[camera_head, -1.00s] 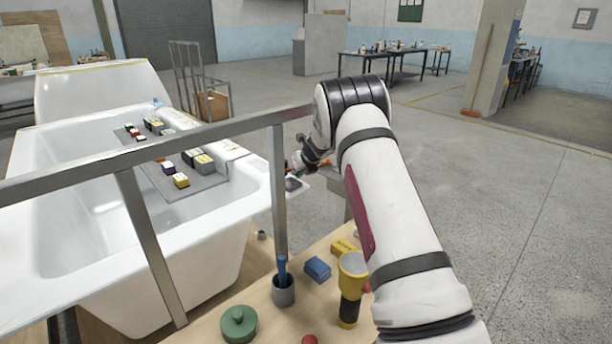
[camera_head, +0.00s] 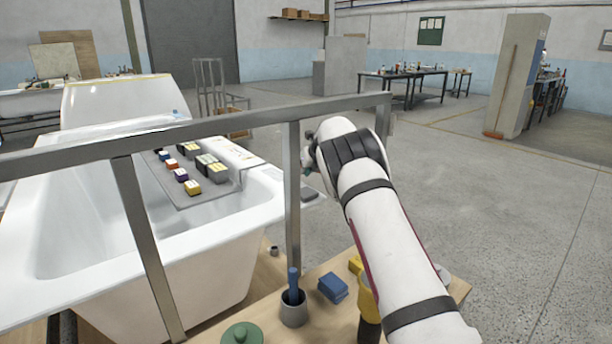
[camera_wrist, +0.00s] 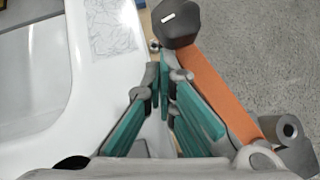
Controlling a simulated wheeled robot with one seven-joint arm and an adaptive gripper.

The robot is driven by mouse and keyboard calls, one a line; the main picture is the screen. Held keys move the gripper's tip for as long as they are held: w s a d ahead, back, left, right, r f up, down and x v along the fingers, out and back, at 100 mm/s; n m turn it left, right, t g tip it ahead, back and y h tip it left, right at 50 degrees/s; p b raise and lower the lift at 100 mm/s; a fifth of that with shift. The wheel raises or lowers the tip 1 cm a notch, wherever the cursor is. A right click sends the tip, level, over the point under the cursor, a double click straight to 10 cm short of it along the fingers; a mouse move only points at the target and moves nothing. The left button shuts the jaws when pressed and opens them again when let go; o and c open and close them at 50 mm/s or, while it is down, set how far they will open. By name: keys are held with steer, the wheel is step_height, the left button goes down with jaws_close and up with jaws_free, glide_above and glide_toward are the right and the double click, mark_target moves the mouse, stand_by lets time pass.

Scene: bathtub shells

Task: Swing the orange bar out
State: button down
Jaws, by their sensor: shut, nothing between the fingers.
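The orange bar (camera_wrist: 218,92) runs diagonally at the right of the wrist view. A dark faceted knob (camera_wrist: 176,22) sits at its far end, and a grey cylindrical piece (camera_wrist: 287,130) is at its near end. My gripper (camera_wrist: 168,80), with teal finger pads, is shut and empty just left of the bar. I cannot tell whether a finger touches the bar. In the head view my arm and the railing post hide most of the gripper, and the bar cannot be made out.
A white bathtub shell (camera_head: 215,228) stands left, with a grey tray (camera_head: 182,200) of small blocks across it. A metal railing (camera_head: 245,117) crosses in front. A wooden bench (camera_head: 255,318) below holds a grey cup (camera_head: 294,312), blue block (camera_head: 333,288) and green lid (camera_head: 242,335). Floor at right is clear.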

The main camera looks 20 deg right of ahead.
steer(key=shift+w+d+m+h, duration=0.7)
steer(key=shift+w+d+m, duration=0.1)
steer(key=shift+w, duration=0.15)
steer(key=shift+s+a, duration=0.1)
